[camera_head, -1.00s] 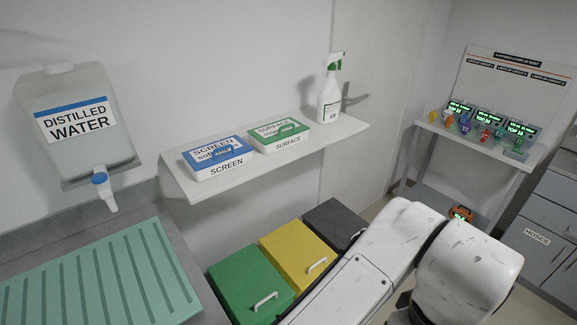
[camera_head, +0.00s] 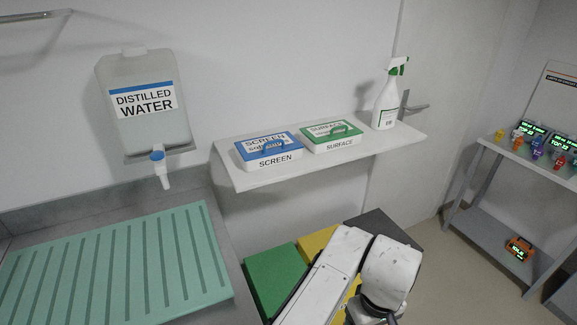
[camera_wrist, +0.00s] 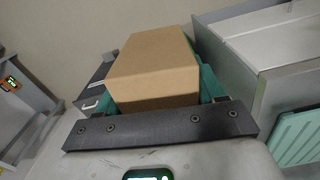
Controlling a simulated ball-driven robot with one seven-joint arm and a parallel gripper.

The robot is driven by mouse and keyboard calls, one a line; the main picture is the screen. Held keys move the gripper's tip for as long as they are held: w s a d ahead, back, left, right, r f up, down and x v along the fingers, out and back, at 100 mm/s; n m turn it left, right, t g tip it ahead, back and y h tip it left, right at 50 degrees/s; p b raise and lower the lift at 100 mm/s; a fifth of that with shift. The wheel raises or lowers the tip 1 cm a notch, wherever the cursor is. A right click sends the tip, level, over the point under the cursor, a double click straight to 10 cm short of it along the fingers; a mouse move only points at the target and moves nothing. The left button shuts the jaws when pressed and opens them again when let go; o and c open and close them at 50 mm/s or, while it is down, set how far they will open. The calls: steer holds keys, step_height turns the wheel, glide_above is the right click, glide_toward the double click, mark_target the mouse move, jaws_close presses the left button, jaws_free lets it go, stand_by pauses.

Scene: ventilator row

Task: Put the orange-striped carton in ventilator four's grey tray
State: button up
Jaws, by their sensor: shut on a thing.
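A plain brown carton (camera_wrist: 152,62) fills the middle of the wrist view. No orange stripe shows on its visible faces, so I cannot tell from them whether it is the striped one. My gripper (camera_wrist: 156,88) is shut on it, with a teal finger on each side and the dark bar in front. The carton is held up above the floor. In the head view my arm reaches out at the lower centre, and its gripper and the carton are out of sight. No ventilator and no grey tray shows in either view.
A wall shelf (camera_head: 237,181) holds a SCREEN box (camera_head: 270,158), a SURFACE box (camera_head: 331,142) and a spray bottle (camera_head: 384,108). Lidded bins, including a green one (camera_head: 272,278), stand below. A ribbed teal mat (camera_head: 115,270) lies on the counter. Open floor (camera_head: 455,285) shows at right.

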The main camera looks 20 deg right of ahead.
steer(key=w+a+f+n, duration=0.1)
steer(key=w+a+f, duration=0.6)
steer(key=f, duration=0.4)
steer(key=shift+w+a+f+b, duration=0.35)
steer(key=shift+a+f+b, duration=0.1)
steer(key=shift+a, duration=0.15)
steer(key=shift+d, duration=0.1)
steer(key=shift+a+r, duration=0.1)
steer(key=shift+a, duration=0.1)
steer(key=shift+w, duration=0.1)
stand_by(0.3)
steer(key=shift+a, duration=0.1)
